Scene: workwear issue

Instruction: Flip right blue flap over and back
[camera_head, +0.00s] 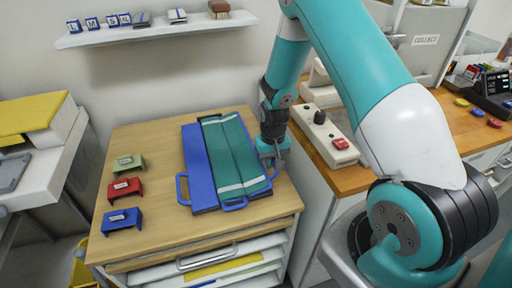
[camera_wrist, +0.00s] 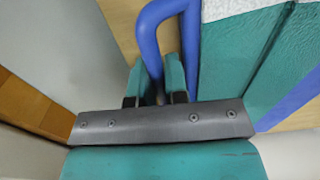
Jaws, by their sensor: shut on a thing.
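A blue folding board (camera_head: 198,165) lies on the wooden cabinet top, its left part bare. A teal garment (camera_head: 233,150) with pale stripes covers its middle and right part; it also shows in the wrist view (camera_wrist: 230,65). Blue loop handles stick out at the left (camera_head: 179,190), at the front (camera_head: 235,206) and at the right, where the right flap's handle shows in the wrist view (camera_wrist: 151,35). My gripper (camera_head: 272,158) is at the board's right edge. Its fingers (camera_wrist: 155,82) are shut on that handle. The right flap's surface is mostly hidden by the garment.
Small green (camera_head: 128,163), red (camera_head: 124,188) and blue (camera_head: 122,219) labelled holders stand left of the board. A wall shelf (camera_head: 150,31) with size tags hangs behind. A counter with a switch box (camera_head: 325,132) adjoins on the right, close to my arm.

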